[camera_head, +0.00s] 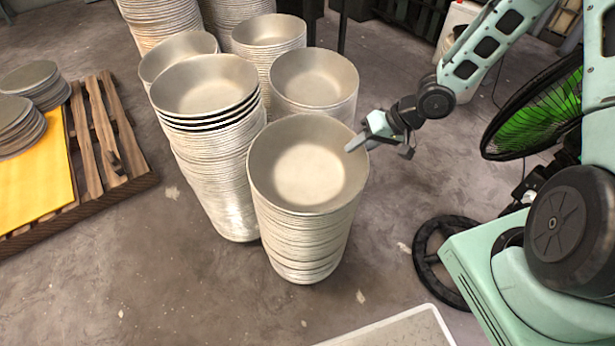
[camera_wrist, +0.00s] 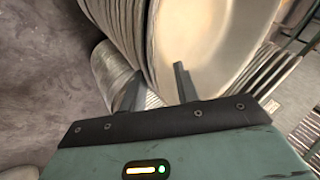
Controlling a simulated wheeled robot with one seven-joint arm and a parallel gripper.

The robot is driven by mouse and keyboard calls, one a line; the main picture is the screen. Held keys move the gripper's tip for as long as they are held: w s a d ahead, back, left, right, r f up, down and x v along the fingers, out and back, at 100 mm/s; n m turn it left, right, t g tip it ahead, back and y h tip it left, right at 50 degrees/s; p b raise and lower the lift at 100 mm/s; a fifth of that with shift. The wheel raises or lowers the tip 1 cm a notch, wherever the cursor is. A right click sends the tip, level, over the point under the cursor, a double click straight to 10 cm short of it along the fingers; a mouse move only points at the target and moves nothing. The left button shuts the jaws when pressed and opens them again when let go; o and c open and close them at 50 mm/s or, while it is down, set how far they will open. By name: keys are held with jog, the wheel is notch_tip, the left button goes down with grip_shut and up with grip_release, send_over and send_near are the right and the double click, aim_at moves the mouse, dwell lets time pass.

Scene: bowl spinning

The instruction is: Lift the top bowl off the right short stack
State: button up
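The right short stack (camera_head: 305,235) of nested metal bowls stands on the floor in front, with its top bowl (camera_head: 308,165) open upward and empty. My gripper (camera_head: 355,142) is at the right rim of that bowl, one finger reaching over the rim. In the wrist view the two fingers of my gripper (camera_wrist: 157,70) stand apart, with the bowl's rim between them. The inside of the top bowl (camera_wrist: 205,45) fills the upper right there, and the stacked rims (camera_wrist: 118,30) show to the left. I cannot tell whether either finger touches the bowl.
A taller bowl stack (camera_head: 215,165) stands close at the left, and another (camera_head: 315,80) close behind. A wooden pallet (camera_head: 95,150) with a yellow sheet (camera_head: 35,180) and metal discs is at the far left. A green fan (camera_head: 545,115) stands at the right. The floor front left is clear.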

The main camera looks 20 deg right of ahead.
aim_at(339, 162)
jog(key=b+x, duration=0.3)
jog(key=x, duration=0.1)
jog(key=shift+a+f, duration=0.15)
jog(key=shift+f, duration=0.2)
jog(key=shift+r, duration=0.1)
grip_shut()
